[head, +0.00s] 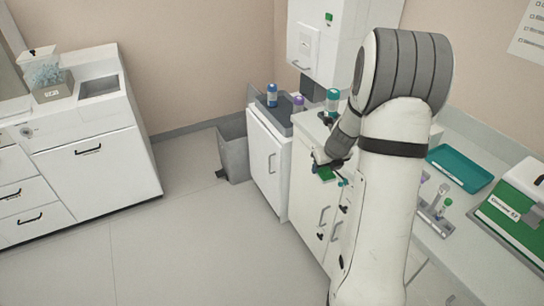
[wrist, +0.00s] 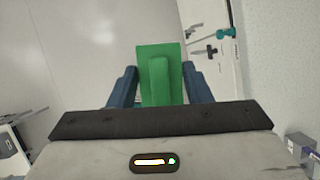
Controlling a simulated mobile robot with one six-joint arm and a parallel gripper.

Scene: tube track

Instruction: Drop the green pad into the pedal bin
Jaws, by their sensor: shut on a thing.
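The green pad (wrist: 160,60) is held between the two blue fingers of my gripper (wrist: 159,84) in the wrist view. It is a flat green sheet with a raised ridge down its middle. In the head view the pad (head: 325,174) shows as a small green patch at my gripper (head: 331,168), in front of the white cabinets and partly hidden by the arm. The grey pedal bin (head: 234,152) stands on the floor against the left side of the cabinets, with a dark pedal at its base. My gripper is to the right of the bin and apart from it.
A white cabinet (head: 268,165) stands between the bin and my arm, with bottles (head: 272,95) on top. A teal tray (head: 460,168) and a tube rack lie on the right bench. A drawer unit (head: 95,170) stands left. The floor (head: 180,240) between is clear.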

